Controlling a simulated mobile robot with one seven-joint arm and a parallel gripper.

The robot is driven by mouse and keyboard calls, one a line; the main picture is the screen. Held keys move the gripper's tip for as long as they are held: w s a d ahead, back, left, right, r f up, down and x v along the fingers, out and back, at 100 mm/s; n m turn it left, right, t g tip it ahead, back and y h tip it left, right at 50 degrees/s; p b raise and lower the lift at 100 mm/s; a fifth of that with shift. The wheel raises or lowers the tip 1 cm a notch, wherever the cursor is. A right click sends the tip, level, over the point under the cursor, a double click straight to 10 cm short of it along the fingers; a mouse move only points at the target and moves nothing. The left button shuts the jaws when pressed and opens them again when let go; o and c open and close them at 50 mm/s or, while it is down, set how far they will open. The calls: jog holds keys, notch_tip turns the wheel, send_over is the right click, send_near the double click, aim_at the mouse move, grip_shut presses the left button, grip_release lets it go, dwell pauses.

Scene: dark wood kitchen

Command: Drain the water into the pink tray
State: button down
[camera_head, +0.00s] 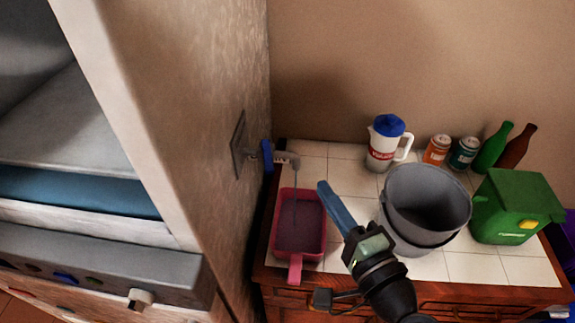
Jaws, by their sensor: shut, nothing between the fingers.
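The pink tray (275,248) sits on the white tiled counter, its handle toward the front edge. Its inside looks darker, as if it holds liquid. A tap (288,158) with a blue handle (267,155) sticks out from the side wall above the tray's back end. A thin line like a stream of water (295,195) runs from the spout down into the tray. My gripper (324,188) is just right of the tray, shut and empty, its blue fingers pointing up and left. It does not touch the tap handle.
A grey bucket (425,200) stands right of my gripper. A white pitcher (385,150) with a blue lid, two cans (437,150), two bottles (492,148) and a green bin (510,205) stand behind and right. A tall cabinet (170,100) bounds the left.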

aim_at(271, 174)
jog(key=w+a+p, duration=0.3)
jog(key=w+a, duration=0.2)
jog(key=a, duration=0.1)
jog(key=shift+w+a, duration=0.25)
jog(key=shift+s+a, duration=0.25)
jog(key=shift+a, duration=0.35)
jog(key=shift+s+a, duration=0.2)
jog(key=shift+a, duration=0.4)
